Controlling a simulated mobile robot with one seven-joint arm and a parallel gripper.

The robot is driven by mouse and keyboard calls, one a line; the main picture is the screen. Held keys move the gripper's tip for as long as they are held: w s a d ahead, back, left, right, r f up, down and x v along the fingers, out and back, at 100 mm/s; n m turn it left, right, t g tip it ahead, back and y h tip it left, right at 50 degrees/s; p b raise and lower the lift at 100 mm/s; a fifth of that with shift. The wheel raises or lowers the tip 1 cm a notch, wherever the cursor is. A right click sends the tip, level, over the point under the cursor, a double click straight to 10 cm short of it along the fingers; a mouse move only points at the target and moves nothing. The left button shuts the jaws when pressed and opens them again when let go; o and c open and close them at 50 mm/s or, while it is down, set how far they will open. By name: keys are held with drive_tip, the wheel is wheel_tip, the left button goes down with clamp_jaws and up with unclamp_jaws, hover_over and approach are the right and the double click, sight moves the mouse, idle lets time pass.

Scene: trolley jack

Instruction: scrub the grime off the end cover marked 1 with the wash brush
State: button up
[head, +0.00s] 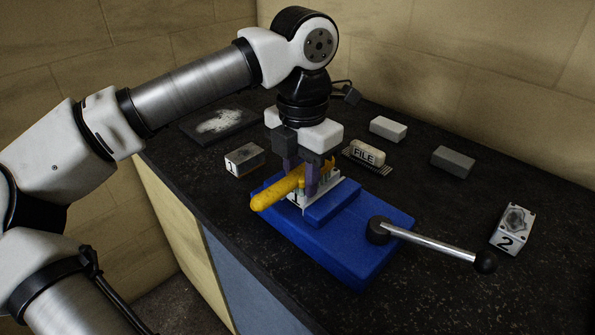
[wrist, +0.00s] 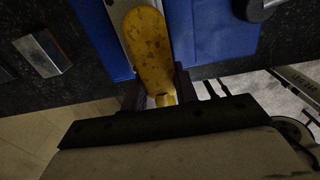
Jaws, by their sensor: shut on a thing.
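My gripper (head: 308,178) is shut on a yellow wash brush (head: 275,192), held tilted above a blue vise-like fixture (head: 345,245). The brush (wrist: 150,45) also shows between the fingers (wrist: 155,92) in the wrist view, with dark specks on it. A pale end cover (head: 297,201) sits in the fixture below the brush, with what looks like a 1 on its near face. The brush and fingers hide most of its top, so its grime and any bristle contact cannot be told. Another block (head: 244,162), also marked 1, stands on the bench to the left.
A lever with a black knob (head: 485,262) sticks out right of the fixture. A cover marked 2 (head: 512,230) lies far right. A FILE block (head: 364,153), a white block (head: 388,129), a grey block (head: 453,161) and a dark plate with white powder (head: 220,122) are behind.

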drive_tip(key=shift+r+p, duration=2.45)
drive_tip(key=shift+r, duration=1.1)
drive_tip(key=shift+a+f, duration=0.1)
